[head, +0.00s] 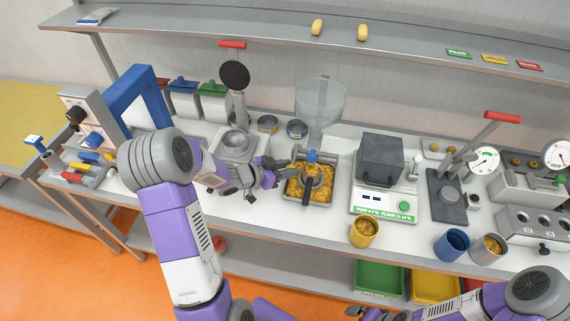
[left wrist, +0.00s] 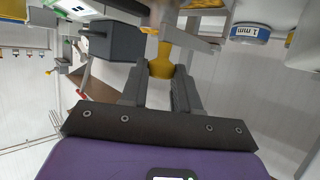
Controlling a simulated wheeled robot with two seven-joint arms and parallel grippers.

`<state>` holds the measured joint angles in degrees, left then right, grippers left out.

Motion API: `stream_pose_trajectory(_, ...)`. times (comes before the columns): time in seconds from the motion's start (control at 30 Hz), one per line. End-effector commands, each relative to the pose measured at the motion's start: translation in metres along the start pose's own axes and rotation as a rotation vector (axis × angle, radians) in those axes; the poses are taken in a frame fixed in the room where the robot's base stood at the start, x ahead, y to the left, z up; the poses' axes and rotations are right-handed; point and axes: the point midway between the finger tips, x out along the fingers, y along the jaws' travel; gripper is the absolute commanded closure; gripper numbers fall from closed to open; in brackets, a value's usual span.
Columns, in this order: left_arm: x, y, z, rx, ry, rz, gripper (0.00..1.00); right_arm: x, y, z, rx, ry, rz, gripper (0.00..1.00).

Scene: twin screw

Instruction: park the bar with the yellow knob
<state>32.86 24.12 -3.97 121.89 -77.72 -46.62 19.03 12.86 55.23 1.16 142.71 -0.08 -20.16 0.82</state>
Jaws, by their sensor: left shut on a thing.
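My left gripper (head: 272,173) is at the left edge of a square tray of golden pieces (head: 320,190). In the left wrist view its fingers are shut on a yellow knob (left wrist: 161,67). A grey bar (left wrist: 198,43) shows just beyond the knob. In the head view the gripper hides the knob, and a part with a blue top (head: 311,155) stands over the tray. My right gripper (head: 356,311) is low at the bottom edge, away from the bench things; its jaw opening is unclear.
A scale with a dark box (head: 380,158) stands right of the tray. A clear hopper (head: 320,102) is behind it. A yellow cup (head: 363,232) and a blue cup (head: 452,244) stand near the front edge. A red-handled press (head: 236,95) is on the left.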

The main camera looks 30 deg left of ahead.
Motion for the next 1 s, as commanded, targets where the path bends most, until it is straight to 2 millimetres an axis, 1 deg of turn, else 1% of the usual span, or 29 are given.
stream_pose_trajectory(0.07, 0.001, -0.001, -0.003, 0.007, 0.005, 0.011, 1.00, -0.004, -0.001, 0.000, 0.001, 0.000, 0.000, 0.00)
stream_pose_trajectory(0.37, 0.001, -0.003, -0.001, 0.009, 0.004, 0.009, 1.00, -0.003, -0.001, 0.000, 0.001, 0.000, 0.001, 0.00)
stream_pose_trajectory(0.4, 0.000, -0.004, -0.001, 0.008, 0.003, 0.008, 0.68, -0.003, -0.001, 0.000, 0.001, 0.000, 0.001, 0.00)
stream_pose_trajectory(0.53, 0.000, -0.004, -0.001, 0.008, 0.003, 0.008, 0.48, -0.003, -0.001, 0.000, 0.001, 0.000, 0.001, 0.00)
stream_pose_trajectory(0.57, 0.000, -0.003, -0.001, 0.007, 0.003, 0.008, 0.46, -0.003, -0.001, 0.000, 0.001, 0.000, 0.001, 0.00)
stream_pose_trajectory(0.87, -0.002, -0.002, -0.001, 0.007, 0.002, 0.010, 0.46, -0.003, -0.001, 0.000, 0.001, 0.000, 0.000, 0.00)
stream_pose_trajectory(0.97, -0.012, -0.003, -0.001, 0.006, 0.001, 0.007, 0.46, -0.005, -0.002, 0.000, 0.001, 0.000, 0.000, 0.00)
stream_pose_trajectory(1.0, -0.018, -0.003, -0.001, 0.006, 0.001, 0.007, 0.46, -0.005, -0.002, 0.000, 0.001, 0.000, 0.000, 0.00)
